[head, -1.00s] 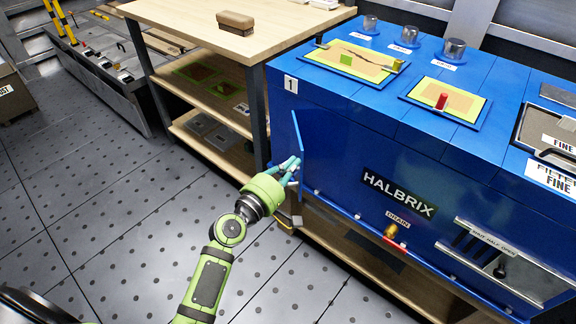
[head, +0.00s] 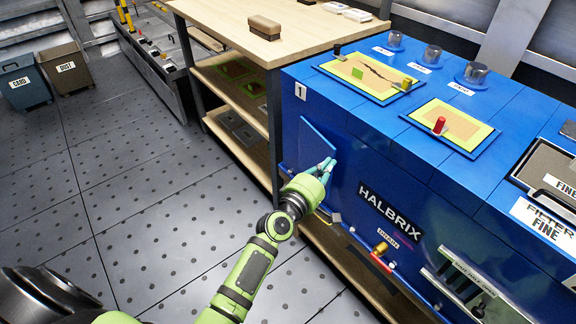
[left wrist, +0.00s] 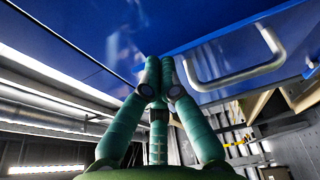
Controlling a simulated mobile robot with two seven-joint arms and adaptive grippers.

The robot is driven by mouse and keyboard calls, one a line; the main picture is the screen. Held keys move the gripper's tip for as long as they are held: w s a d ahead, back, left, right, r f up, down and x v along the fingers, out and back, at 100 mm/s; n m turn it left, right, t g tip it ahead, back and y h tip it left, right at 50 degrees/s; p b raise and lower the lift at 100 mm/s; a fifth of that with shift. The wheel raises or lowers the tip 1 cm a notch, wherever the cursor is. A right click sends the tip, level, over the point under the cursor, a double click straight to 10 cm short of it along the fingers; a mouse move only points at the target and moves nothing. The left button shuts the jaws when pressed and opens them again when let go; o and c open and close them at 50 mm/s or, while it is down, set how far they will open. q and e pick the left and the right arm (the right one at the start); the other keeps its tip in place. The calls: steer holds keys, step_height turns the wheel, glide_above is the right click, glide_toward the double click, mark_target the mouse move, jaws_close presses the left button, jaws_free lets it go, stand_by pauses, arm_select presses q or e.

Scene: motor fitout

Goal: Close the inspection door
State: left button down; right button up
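The inspection door (head: 318,146) is a small blue panel on the left part of the blue machine's front, below the label 1. It stands close to the front face at a slight angle; whether a gap remains at its right edge is hard to tell. My left gripper (head: 328,166) is at the door's lower right edge, fingertips against or very near it. In the left wrist view its teal fingers (left wrist: 158,72) are drawn together with nothing visible between them, below a blue surface. My right gripper is not in view.
A metal bar handle (left wrist: 238,74) is right of the fingers in the left wrist view. The machine's front also carries a brass drain valve (head: 381,248) and a slotted vent (head: 465,285). A wooden workbench (head: 235,38) stands behind left. The floor at left is clear.

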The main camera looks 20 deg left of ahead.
arm_select(q)
steer(key=shift+w+d, duration=0.75)
steer(key=shift+w, duration=0.1)
